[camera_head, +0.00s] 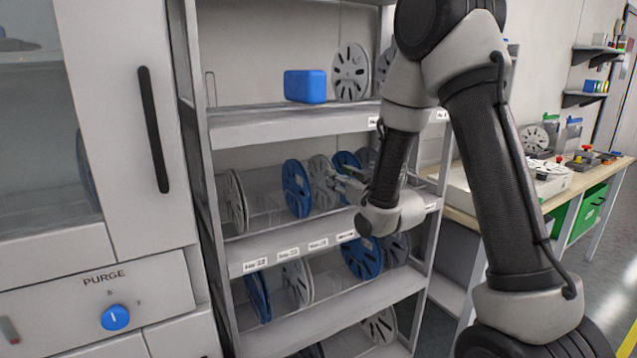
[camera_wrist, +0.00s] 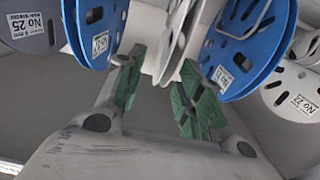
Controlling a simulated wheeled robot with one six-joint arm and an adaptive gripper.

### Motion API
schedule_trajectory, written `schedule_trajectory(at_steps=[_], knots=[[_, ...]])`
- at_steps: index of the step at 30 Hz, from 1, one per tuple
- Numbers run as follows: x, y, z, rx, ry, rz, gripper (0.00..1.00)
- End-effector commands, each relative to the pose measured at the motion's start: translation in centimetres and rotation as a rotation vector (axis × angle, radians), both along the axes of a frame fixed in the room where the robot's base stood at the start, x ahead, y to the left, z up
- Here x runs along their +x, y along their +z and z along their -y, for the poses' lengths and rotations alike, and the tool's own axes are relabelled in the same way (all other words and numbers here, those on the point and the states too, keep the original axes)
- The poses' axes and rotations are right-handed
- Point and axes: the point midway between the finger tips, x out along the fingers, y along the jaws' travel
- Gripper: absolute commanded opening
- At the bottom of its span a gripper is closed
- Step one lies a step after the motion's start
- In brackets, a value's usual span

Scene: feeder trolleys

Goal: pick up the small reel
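Several reels stand upright on the middle shelf: a grey reel (camera_head: 233,201) at the left, a blue reel (camera_head: 296,188), a grey-white reel (camera_head: 321,181) and another blue reel (camera_head: 346,164). I cannot tell by size which is the small reel. The edge of the grey-white reel (camera_wrist: 176,45) shows between the fingertips; contact cannot be told. Blue reels (camera_wrist: 92,30) (camera_wrist: 238,50) flank it closely.
The shelf rack (camera_head: 290,260) has reels on lower levels too. The upper shelf holds a blue box (camera_head: 305,86) and a grey reel (camera_head: 351,72). A cabinet (camera_head: 120,130) stands left. A workbench (camera_head: 560,192) stands right. Clear dividers separate the shelf slots.

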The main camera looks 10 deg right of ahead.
Motion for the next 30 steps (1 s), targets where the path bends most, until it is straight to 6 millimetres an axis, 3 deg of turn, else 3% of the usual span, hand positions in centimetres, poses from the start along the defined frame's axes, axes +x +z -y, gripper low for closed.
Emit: schedule_trajectory(at_steps=[15, 23, 30], knots=[[6.3, 0.0, -2.7, 0.0, 0.0, 0.0, 0.37], [6.7, 0.0, -2.9, 0.0, 0.0, 0.0, 0.37], [6.7, 0.0, -2.9, 0.0, 0.0, 0.0, 0.0]])
